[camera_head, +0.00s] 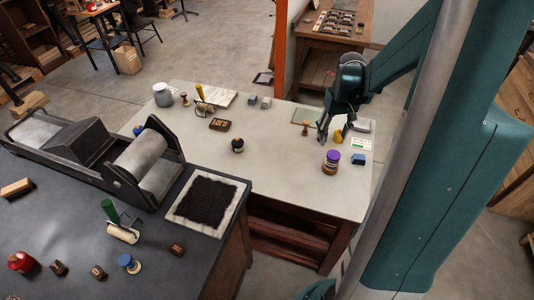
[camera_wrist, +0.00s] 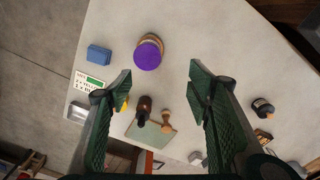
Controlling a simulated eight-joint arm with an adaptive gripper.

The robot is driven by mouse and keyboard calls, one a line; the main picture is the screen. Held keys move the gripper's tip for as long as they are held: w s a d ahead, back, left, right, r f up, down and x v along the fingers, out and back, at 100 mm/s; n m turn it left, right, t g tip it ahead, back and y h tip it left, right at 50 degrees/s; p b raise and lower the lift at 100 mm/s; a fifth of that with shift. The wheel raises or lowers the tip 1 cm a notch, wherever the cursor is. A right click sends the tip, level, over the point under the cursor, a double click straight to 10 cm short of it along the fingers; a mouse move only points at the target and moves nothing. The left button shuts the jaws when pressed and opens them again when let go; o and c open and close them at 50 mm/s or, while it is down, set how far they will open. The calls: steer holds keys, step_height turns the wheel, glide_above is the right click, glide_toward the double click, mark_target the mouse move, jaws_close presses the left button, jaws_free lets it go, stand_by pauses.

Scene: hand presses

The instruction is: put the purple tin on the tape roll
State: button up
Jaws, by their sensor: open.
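The purple tin (camera_head: 332,156) is a short round thing with a purple top, near the right end of the pale table; it also shows in the wrist view (camera_wrist: 147,57). It sits on a brown and tan round thing (camera_head: 330,169), which looks like the tape roll, and its tan edge shows behind the purple in the wrist view (camera_wrist: 154,39). I cannot make out how well the two are centred. My gripper (camera_head: 331,135) is open and empty, above the table and behind the tin in the head view. Its fingers (camera_wrist: 160,73) are apart from the tin in the wrist view.
A blue block (camera_head: 358,159) and a printed card (camera_head: 361,144) lie right of the tin. A wooden-handled stamp (camera_head: 305,129), a green sheet (camera_head: 303,116) and a yellow thing (camera_head: 338,136) are near my gripper. The table's front middle is clear.

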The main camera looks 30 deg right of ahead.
steer(key=a+r+t, duration=0.1)
steer(key=a+r, duration=0.6)
steer(key=a, duration=0.3)
steer(key=s+a+r+n+t, duration=0.1)
steer(key=s+a+r+t, duration=0.2)
steer(key=a, duration=0.9)
steer(key=s+a+r+n+t, duration=0.2)
steer(key=s+a+r, duration=0.5)
steer(key=a, duration=0.6)
steer(key=shift+s+r+t, duration=0.15)
steer(key=shift+s+t, duration=0.25)
steer(key=shift+s, duration=0.45)
